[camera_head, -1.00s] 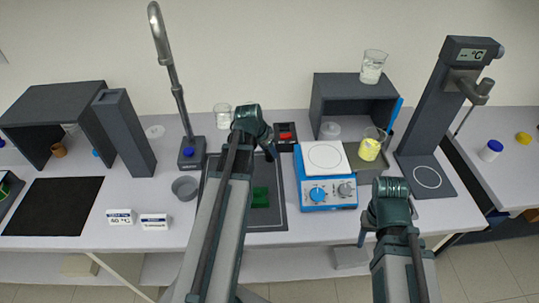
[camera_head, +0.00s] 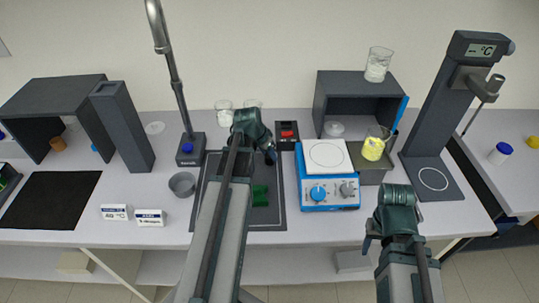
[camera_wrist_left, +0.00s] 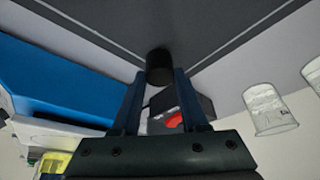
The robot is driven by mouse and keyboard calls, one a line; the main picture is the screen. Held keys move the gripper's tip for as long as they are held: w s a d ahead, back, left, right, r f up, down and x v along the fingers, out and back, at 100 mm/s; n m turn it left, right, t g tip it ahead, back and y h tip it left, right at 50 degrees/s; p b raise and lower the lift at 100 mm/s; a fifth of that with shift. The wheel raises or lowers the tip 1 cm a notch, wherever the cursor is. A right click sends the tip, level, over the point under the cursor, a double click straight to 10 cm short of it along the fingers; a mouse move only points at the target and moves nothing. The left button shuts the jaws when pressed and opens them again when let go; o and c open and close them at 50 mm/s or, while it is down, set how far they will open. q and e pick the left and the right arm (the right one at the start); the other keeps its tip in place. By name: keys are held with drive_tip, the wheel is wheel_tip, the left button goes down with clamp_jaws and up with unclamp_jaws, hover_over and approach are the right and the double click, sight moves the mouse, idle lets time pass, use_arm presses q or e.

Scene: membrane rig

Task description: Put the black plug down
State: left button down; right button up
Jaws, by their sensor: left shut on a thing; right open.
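The black plug (camera_wrist_left: 159,66) shows as a short dark cylinder between the fingertips of my left gripper (camera_wrist_left: 157,82) in the left wrist view. The gripper is shut on it, above the dark grey sink mat or tray area. In the head view my left gripper (camera_head: 270,156) hangs over the right part of the dark tray (camera_head: 279,205), left of the blue hotplate, and the plug cannot be made out there. My right gripper (camera_head: 370,244) is open and empty at the front right, by the table's front edge.
The blue hotplate (camera_head: 328,196) stands right of the tray. A black box with a red switch (camera_head: 287,134) is behind it, and also shows in the wrist view (camera_wrist_left: 178,117). A green block (camera_head: 259,195) lies in the tray. Beakers (camera_head: 224,113) stand behind. A grey bowl (camera_head: 182,184) is at left.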

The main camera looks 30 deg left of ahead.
use_arm(q)
drive_tip(key=c, duration=0.9)
unclamp_jaws()
drive_tip(key=shift+f, duration=0.15)
drive_tip(key=o, duration=0.5)
drive_tip(key=shift+c, duration=0.2)
drive_tip(key=shift+p+v, duration=0.75)
drive_tip(key=shift+v, duration=0.05)
drive_tip(key=d+p+v, duration=0.1)
drive_tip(key=p+v, duration=0.9)
drive_tip(key=shift+a+r, duration=0.4)
drive_tip(key=shift+a, duration=0.05)
